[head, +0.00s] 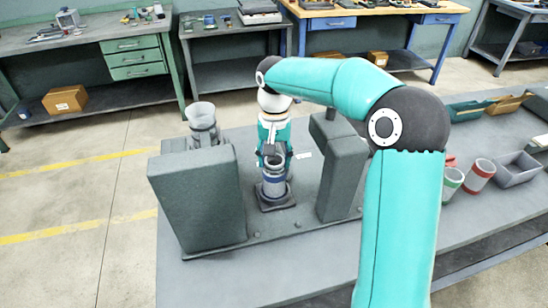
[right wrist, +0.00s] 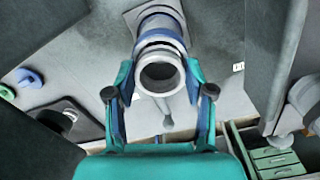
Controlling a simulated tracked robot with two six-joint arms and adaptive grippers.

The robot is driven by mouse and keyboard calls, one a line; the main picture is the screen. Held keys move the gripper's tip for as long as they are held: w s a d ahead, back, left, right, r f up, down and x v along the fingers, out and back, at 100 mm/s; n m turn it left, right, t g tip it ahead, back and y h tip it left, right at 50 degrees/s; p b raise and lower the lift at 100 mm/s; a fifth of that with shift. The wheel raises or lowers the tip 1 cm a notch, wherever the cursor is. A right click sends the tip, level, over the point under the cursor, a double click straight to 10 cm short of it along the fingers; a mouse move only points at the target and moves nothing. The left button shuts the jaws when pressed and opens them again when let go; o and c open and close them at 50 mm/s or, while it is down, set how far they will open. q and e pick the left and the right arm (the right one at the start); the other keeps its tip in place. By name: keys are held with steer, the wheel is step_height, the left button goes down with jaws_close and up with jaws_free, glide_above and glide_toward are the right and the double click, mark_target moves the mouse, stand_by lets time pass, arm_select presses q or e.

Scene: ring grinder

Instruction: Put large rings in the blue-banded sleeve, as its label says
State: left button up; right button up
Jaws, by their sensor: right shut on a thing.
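The blue-banded sleeve (head: 273,181) is a pale grey, open-topped cylinder. It stands upright on a dark square base (head: 276,200) between two grey blocks. My right gripper (head: 273,156) reaches down to its upper part from behind. In the right wrist view the gripper (right wrist: 160,78) has its fingers on both sides of the pale rim of the sleeve (right wrist: 160,43), shut on it. Its open mouth faces the camera, and the blue band shows beyond the rim. I cannot make out its label or any loose large rings. My left gripper is not in view.
Grey blocks stand left (head: 200,200) and right (head: 343,172) of the sleeve. A pale funnel-like cup (head: 201,114) is behind the left one. A green-banded sleeve (head: 451,183), a red-banded sleeve (head: 478,175) and a grey bin (head: 517,170) are at the right.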

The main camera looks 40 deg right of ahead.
stand_by(0.8)
steer(key=o, duration=1.3)
steer(key=shift+o, duration=0.5)
steer(key=shift+o, duration=1.3)
steer(key=shift+r, duration=0.1)
step_height(320, 180, up, 7)
steer(key=p, duration=0.6)
